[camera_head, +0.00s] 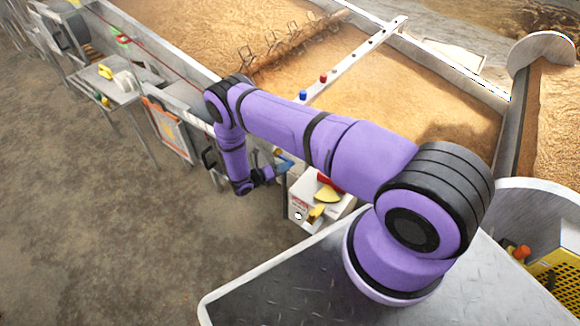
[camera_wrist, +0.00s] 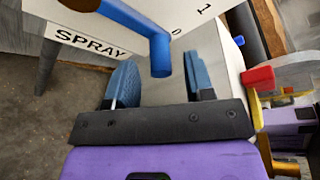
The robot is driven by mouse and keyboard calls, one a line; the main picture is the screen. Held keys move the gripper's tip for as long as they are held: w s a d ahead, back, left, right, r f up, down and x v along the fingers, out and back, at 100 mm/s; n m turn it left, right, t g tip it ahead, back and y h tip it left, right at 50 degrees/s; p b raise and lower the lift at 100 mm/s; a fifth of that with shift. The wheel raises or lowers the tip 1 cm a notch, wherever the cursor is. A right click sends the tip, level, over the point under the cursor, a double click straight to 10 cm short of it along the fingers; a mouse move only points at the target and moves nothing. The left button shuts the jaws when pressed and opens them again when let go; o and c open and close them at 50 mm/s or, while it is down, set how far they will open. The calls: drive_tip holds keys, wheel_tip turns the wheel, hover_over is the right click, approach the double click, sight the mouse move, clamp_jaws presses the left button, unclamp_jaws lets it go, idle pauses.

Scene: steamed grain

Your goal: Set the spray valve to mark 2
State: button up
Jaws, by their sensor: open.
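The spray valve's blue handle (camera_wrist: 160,55) is in the wrist view, above a white panel lettered SPRAY (camera_wrist: 90,43). Its bar runs to the upper left and its end stub points down toward my gripper. Marks 0 and 1 show on the panel to the right of the handle; mark 2 is not visible. My gripper (camera_wrist: 160,80) is open, with one blue finger on each side of the stub's lower end; I cannot tell whether either touches it. In the head view the blue handle (camera_head: 285,161) is small, beside my gripper (camera_head: 270,174).
A white box (camera_head: 303,203) with red and yellow parts stands right of my gripper in the head view. Behind the arm is a large trough of grain (camera_head: 400,110) with a perforated bar (camera_head: 355,60). Open floor (camera_head: 100,230) lies to the left.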

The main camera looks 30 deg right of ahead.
drive_tip(key=shift+x, duration=2.15)
clamp_jaws()
